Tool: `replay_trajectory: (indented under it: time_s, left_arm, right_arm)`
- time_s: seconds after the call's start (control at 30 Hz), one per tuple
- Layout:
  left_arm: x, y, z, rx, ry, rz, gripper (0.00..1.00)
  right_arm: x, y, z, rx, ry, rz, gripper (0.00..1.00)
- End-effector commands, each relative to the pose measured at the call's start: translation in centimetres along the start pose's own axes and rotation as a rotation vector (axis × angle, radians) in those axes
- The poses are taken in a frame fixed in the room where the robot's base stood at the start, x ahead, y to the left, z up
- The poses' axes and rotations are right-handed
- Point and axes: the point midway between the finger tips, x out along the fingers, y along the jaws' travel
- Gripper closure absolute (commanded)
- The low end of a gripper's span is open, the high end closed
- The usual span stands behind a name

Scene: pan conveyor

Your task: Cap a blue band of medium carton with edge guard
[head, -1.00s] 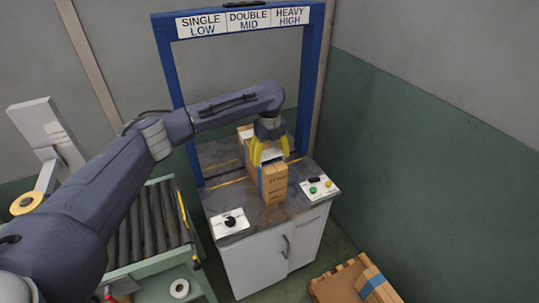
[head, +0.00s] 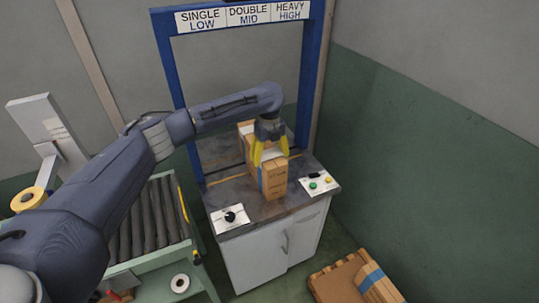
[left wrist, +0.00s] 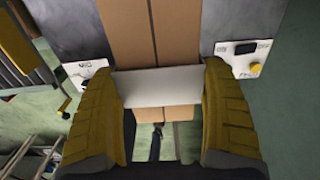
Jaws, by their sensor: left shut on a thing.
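A brown carton (head: 274,182) stands on the bench, with part of a blue band (head: 261,178) showing down its side. My left gripper (head: 271,159) is over the carton's top, its yellow fingers pointing down. In the left wrist view the fingers (left wrist: 162,92) are shut on the ends of a white edge guard (left wrist: 160,87). The guard lies across the carton's seam at the near top edge. I cannot tell whether it touches the carton. The band's top part is hidden by the guard and fingers. My right gripper is not in view.
A blue strapping frame (head: 170,85) arches over the bench (head: 240,197). Control panels sit left (head: 230,217) and right (head: 319,183) of the carton. A roller conveyor (head: 150,220) is at the left. Another banded carton (head: 380,290) lies on a pallet at lower right.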

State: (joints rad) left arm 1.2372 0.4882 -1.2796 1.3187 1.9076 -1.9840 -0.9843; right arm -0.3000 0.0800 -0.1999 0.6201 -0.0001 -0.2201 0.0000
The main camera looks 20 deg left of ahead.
Motion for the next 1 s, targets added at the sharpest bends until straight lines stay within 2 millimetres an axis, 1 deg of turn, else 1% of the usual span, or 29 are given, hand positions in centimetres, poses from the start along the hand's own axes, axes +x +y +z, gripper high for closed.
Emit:
replay_trajectory:
  time_s: [0.13,0.17,0.3,0.53,0.67,0.77,1.0]
  left_arm:
    - [0.3,0.0,0.0,0.000,0.000,0.000,0.33]
    - [0.3,0.0,0.0,0.000,0.000,0.000,0.17]
    - [0.3,0.0,0.0,0.000,0.000,0.000,0.01]
    - [0.3,0.0,0.0,0.000,0.000,0.000,0.00]
    - [-0.3,0.0,0.1,0.000,-0.001,-0.001,0.00]
    - [-1.4,-0.1,0.1,-0.001,-0.002,-0.002,0.00]
    - [-5.7,0.0,0.1,0.000,-0.004,-0.002,0.00]
  right_arm:
    - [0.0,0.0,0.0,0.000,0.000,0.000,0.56]
    - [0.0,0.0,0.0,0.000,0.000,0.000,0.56]
    - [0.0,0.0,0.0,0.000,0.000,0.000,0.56]
    - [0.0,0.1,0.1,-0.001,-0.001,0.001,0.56]
    - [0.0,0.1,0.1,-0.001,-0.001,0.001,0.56]
    - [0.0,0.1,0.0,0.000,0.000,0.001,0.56]
    - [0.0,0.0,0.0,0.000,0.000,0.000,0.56]
